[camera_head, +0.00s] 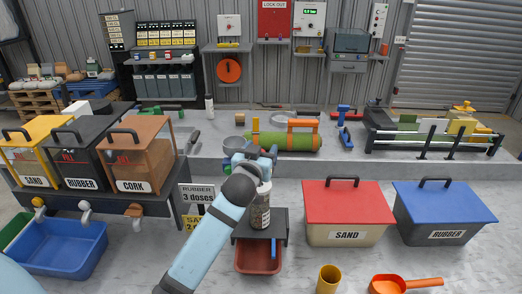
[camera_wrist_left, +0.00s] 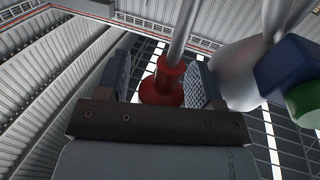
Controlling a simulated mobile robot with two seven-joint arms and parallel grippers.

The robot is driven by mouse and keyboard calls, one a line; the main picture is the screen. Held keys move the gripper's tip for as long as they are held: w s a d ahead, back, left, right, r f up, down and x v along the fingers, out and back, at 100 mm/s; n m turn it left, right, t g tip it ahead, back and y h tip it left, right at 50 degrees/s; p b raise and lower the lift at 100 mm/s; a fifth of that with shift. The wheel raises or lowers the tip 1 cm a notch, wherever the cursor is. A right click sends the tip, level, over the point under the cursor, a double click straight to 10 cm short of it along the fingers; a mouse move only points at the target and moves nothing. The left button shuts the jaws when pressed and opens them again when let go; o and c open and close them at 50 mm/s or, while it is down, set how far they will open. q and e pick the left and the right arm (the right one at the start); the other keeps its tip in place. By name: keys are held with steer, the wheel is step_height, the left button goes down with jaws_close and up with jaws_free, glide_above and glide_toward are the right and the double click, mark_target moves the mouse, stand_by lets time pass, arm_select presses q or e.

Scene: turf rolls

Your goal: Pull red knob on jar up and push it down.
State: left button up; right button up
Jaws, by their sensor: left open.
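My left gripper (camera_head: 262,158) is above a clear jar (camera_head: 261,208) with dark speckled contents, which stands on a small dark stand. In the left wrist view, my left gripper (camera_wrist_left: 160,78) is open, with one blue-grey finger on each side of the red knob (camera_wrist_left: 163,84). A gap shows between the knob and the left-hand finger; the right-hand finger looks close to it, and I cannot tell if they touch. A metal rod runs up the picture from the knob. In the head view the knob is hidden by my arm and gripper. My right gripper is not in view.
A red tray (camera_head: 257,259) sits under the stand. A red-lidded SAND box (camera_head: 346,210) and a blue RUBBER box (camera_head: 443,213) stand to the right. A green roll (camera_head: 285,141) lies behind my gripper. An orange scoop (camera_head: 404,284) and yellow cup (camera_head: 328,279) are in front.

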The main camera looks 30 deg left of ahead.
arm_select(q)
steer(key=shift+c, duration=0.3)
jaws_close()
step_height(320, 180, down, 6)
steer(key=b, duration=0.2)
steer(key=shift+r+b, duration=0.25)
steer(key=shift+b, duration=0.1)
steer(key=shift+o, duration=0.3)
jaws_free()
